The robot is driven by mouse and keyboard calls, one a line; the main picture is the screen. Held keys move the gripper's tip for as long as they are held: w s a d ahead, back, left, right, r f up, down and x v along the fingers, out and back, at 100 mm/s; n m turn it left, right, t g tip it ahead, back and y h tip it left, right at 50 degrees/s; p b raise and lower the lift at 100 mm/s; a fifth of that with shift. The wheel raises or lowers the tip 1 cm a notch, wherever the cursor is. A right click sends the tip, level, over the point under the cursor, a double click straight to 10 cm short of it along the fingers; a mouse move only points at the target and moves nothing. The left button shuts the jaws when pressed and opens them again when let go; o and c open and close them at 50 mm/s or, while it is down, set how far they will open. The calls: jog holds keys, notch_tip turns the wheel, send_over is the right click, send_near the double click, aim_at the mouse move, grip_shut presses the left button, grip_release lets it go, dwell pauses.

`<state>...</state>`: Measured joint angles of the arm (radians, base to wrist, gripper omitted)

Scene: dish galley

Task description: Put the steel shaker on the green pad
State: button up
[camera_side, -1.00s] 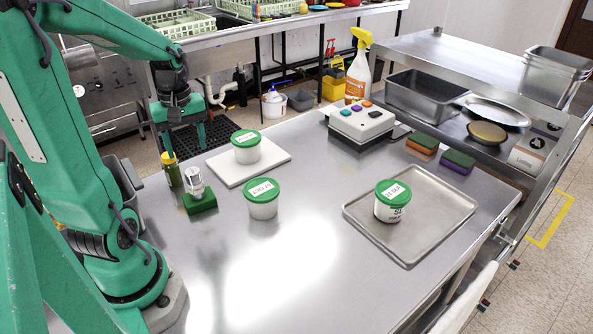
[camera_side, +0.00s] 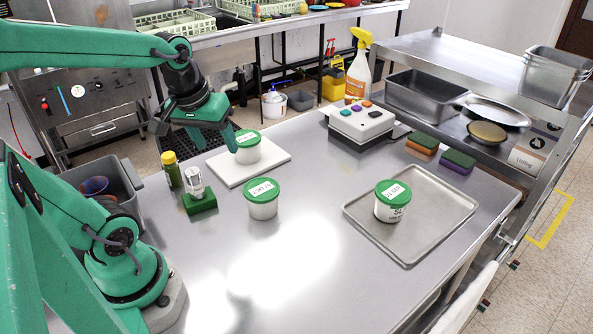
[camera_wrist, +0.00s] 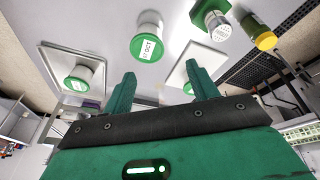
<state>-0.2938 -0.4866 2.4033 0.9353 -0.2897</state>
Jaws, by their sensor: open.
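The steel shaker (camera_side: 195,183), a small silver cylinder with a perforated top, stands upright on the green pad (camera_side: 201,204) near the table's left side. In the wrist view the shaker (camera_wrist: 217,25) shows at the upper right, over a corner of the green pad (camera_wrist: 208,9). My gripper (camera_side: 214,138) is in the air behind and above the shaker, near the white board, clear of both. In the wrist view its two fingers (camera_wrist: 161,74) are spread apart with nothing between them.
A yellow-capped bottle (camera_side: 172,170) stands beside the shaker. A white board (camera_side: 260,168) bears a green-lidded tub (camera_side: 247,152). Another tub (camera_side: 263,203) stands on the bare table, and a third (camera_side: 392,205) on a metal tray (camera_side: 440,215). The table's front middle is clear.

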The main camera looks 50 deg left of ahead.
jog(key=s+d+r+m+t+h, duration=0.1)
jog(key=s+d+r+m+t, duration=0.1)
jog(key=d+m, duration=0.4)
jog(key=shift+d+r+m, duration=0.25)
jog(key=shift+d+m, duration=0.05)
jog(key=shift+d, duration=0.4)
